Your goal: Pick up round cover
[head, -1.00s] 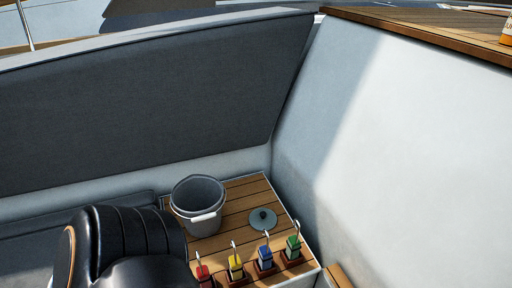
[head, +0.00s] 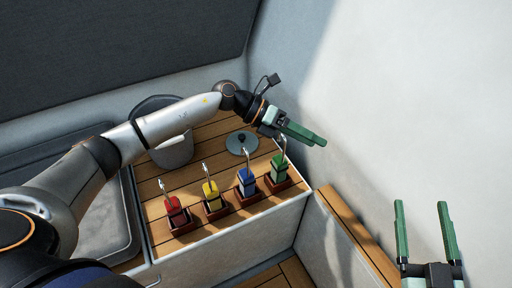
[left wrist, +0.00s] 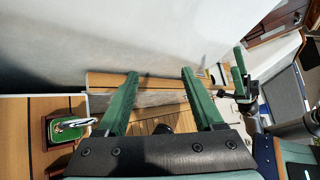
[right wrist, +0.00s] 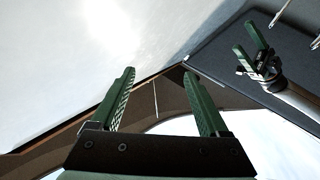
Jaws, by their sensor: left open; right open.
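The round cover (head: 236,148), a flat grey disc with a small knob, lies on the slatted wooden top in the head view. My left gripper (head: 316,142) is open and empty. It is to the right of the cover, above the green-block corner, pointing toward the white wall. Its fingers also show in the left wrist view (left wrist: 159,73), where I do not see the cover. My right gripper (head: 422,203) is open and empty at the lower right, away from the cover. Its fingers show in the right wrist view (right wrist: 158,73), with no cover in sight.
A grey bucket (head: 173,153) stands left of the cover, partly behind my left arm. Red (head: 175,211), yellow (head: 212,196), blue (head: 246,182) and green (head: 277,168) blocks with metal hooks line the front edge. The white wall (head: 420,100) closes the right side.

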